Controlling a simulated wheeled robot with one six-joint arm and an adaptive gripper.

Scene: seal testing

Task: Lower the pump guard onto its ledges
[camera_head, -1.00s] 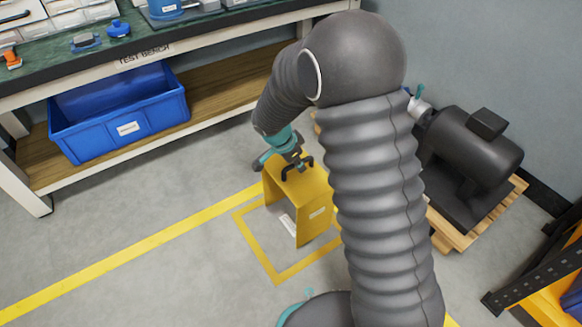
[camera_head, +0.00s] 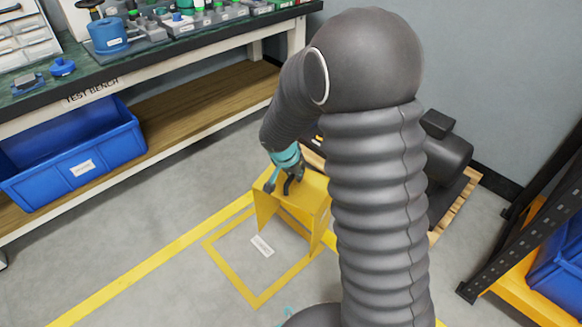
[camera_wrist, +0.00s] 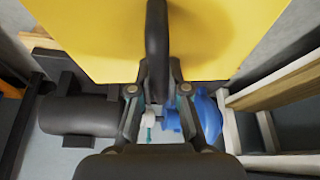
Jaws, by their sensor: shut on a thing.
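The yellow pump guard (camera_head: 313,192) is a bent sheet cover with a black handle (camera_head: 291,182) on top. My gripper (camera_head: 287,176) is shut on that handle, and the guard hangs upright over the far side of the marked floor square, apparently clear of the floor. In the wrist view the guard's top (camera_wrist: 225,35) and handle (camera_wrist: 158,45) fill the upper part. The dark pump motor (camera_head: 447,155) stands on a wooden pallet (camera_head: 458,205) behind my arm; it also shows in the wrist view (camera_wrist: 80,115). A blue part (camera_wrist: 207,115) shows below the guard there. The ledges cannot be made out.
A yellow outlined square (camera_head: 258,300) with a white label (camera_head: 262,246) lies on the floor. The test bench (camera_head: 170,65) with a blue bin (camera_head: 75,160) is at the left. A dark rack (camera_head: 520,225) stands at the right. The front-left floor is clear.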

